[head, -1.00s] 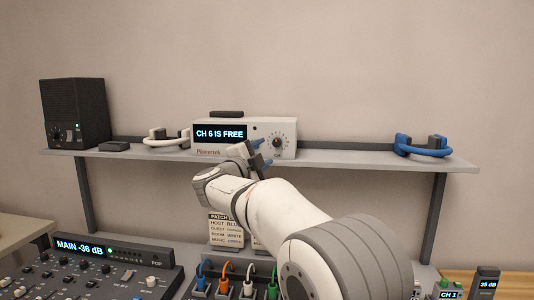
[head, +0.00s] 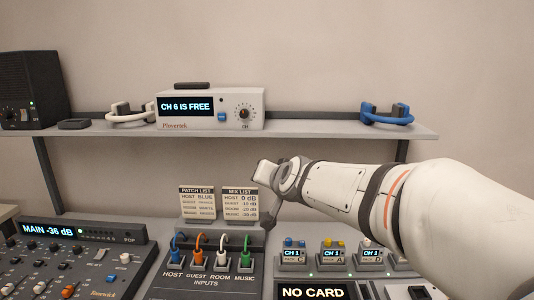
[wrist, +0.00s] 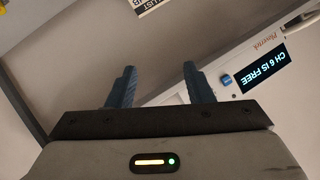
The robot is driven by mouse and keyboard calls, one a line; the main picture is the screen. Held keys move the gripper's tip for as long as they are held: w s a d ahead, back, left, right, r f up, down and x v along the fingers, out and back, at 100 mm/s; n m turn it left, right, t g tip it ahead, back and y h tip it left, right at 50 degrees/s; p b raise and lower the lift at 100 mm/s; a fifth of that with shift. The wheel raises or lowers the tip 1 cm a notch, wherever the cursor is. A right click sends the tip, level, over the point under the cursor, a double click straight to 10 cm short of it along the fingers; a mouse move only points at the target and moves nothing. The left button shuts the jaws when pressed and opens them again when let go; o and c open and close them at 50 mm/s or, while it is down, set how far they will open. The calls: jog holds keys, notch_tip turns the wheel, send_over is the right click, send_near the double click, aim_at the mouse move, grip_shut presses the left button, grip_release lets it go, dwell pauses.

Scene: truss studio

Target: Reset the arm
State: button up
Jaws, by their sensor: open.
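My gripper (wrist: 159,85) is open and empty in the wrist view, its two blue-grey fingers well apart with nothing between them. In the head view my arm reaches in from the right, its wrist end in front of the wall below the shelf. The fingers cannot be made out there.
Below are a mixer (head: 70,265), two list cards, an input box with coloured plugs (head: 210,262) and CH 1 units (head: 331,256).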

jog(key=s+d+f+n+g+h, duration=0.1)
jog(key=s+d+f+g, duration=0.2)
jog(key=s, duration=0.6)
jog(key=s+d+f+g+h, duration=0.1)
jog(key=s+d+f+g, duration=0.2)
jog(key=s+d+f, duration=0.3)
jog(key=s+d+f+n+g+h, duration=0.1)
jog(key=s+d+f+g, duration=0.3)
jog(key=s+f, duration=0.4)
jog(key=s+d, duration=0.1)
jog(key=s, duration=0.3)
jog(key=shift+s+d+n+h+p, duration=0.25)
jog(key=shift+s+n+h+p, duration=0.05)
jog(key=shift+h+p, duration=0.1)
